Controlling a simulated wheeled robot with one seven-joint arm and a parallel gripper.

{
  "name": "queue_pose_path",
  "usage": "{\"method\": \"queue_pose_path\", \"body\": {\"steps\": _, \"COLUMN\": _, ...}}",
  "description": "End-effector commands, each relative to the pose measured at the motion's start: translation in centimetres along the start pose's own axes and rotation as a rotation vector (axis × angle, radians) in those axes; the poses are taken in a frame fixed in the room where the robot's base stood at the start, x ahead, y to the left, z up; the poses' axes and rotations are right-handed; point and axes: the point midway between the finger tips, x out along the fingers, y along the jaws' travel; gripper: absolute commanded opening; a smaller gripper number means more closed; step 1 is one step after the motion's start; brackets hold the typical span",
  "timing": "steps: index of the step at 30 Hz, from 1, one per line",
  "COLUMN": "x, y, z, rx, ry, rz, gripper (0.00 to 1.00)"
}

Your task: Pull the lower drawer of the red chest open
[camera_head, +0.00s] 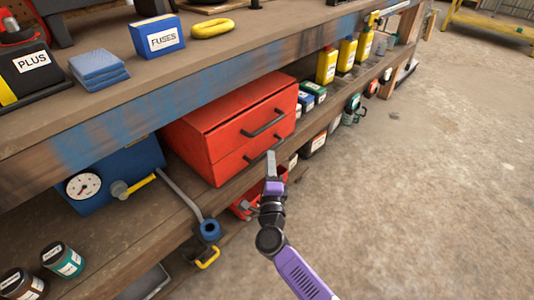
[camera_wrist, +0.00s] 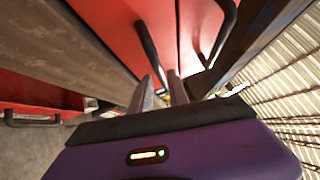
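The red chest (camera_head: 205,130) stands on the lower shelf with two drawers facing me. The upper drawer has a dark bar handle (camera_head: 264,124); the lower drawer's handle (camera_head: 255,156) is partly hidden by my gripper. Both drawers look shut. My gripper (camera_head: 271,156) is at the lower drawer's front, by its handle. In the wrist view the two fingers (camera_wrist: 163,80) are apart, with the end of the lower handle (camera_wrist: 148,45) reaching into the gap between them. Contact with the handle is not clear. The upper handle (camera_wrist: 226,32) is to the right, outside the fingers.
The shelf edge (camera_head: 150,246) runs just below the chest. A blue gauge box (camera_head: 113,180) stands left of it; small boxes (camera_head: 305,99) and yellow bottles (camera_head: 327,65) stand right. A red container (camera_head: 243,208) is below the shelf. The concrete floor (camera_head: 420,190) is clear.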

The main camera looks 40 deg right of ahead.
Motion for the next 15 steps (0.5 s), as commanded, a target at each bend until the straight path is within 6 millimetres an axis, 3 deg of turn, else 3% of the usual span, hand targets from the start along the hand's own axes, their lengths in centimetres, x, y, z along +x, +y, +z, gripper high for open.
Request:
{"method": "queue_pose_path", "body": {"steps": 7, "x": 3.6, "y": 0.2, "z": -0.1, "rx": 0.000, "ry": 0.001, "rz": -0.001, "gripper": 0.21}}
{"method": "queue_pose_path", "body": {"steps": 15, "x": 5.0, "y": 0.0, "z": 0.0, "rx": -0.002, "ry": -0.001, "rz": 0.000, "gripper": 0.21}}
